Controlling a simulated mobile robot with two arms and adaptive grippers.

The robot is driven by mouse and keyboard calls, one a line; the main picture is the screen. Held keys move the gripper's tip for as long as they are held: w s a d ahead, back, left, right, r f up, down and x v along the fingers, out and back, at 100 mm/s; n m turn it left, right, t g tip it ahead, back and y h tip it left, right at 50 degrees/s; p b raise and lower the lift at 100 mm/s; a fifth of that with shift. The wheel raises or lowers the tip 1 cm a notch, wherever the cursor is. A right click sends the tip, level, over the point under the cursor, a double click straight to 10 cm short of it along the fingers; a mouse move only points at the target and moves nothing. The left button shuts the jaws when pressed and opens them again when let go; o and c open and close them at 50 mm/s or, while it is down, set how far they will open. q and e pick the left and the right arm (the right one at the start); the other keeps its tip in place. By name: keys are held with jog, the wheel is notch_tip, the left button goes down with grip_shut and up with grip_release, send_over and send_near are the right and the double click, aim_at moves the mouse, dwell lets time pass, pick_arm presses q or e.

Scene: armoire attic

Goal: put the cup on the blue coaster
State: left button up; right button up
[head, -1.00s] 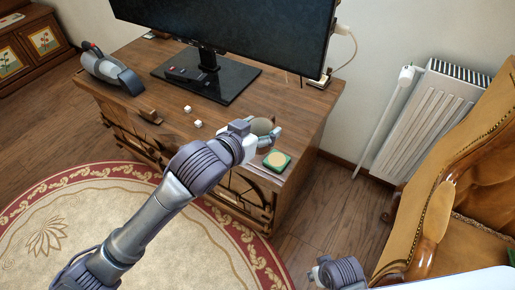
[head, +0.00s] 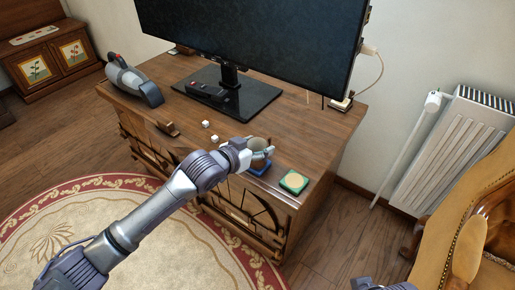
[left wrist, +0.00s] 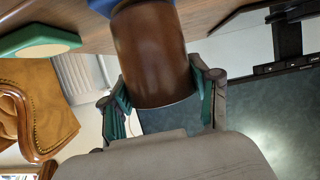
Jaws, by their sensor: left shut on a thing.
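The brown cup (head: 259,144) is held between the fingers of my left gripper (head: 260,152), near the front right of the wooden cabinet top. In the left wrist view the cup (left wrist: 152,52) fills the space between the two fingers (left wrist: 165,100). The blue coaster (head: 260,168) shows directly below the cup, partly hidden by it and the gripper. A blue edge of the coaster (left wrist: 103,6) shows beside the cup's far end in the left wrist view. I cannot tell whether the cup touches the coaster. Only a fragment of my right arm shows at the bottom edge.
A green coaster (head: 294,182) lies right of the blue one and shows in the left wrist view (left wrist: 38,40). Two white dice (head: 210,130), a monitor (head: 250,40) and a handheld vacuum (head: 134,80) are on the cabinet (head: 310,140). An armchair (head: 450,240) stands at right.

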pick_arm(q)
jog(key=shift+f, duration=0.2)
pick_arm(e)
jog(key=shift+r, duration=0.25)
pick_arm(q)
jog(key=o, duration=1.3)
jog(key=shift+r, duration=0.1)
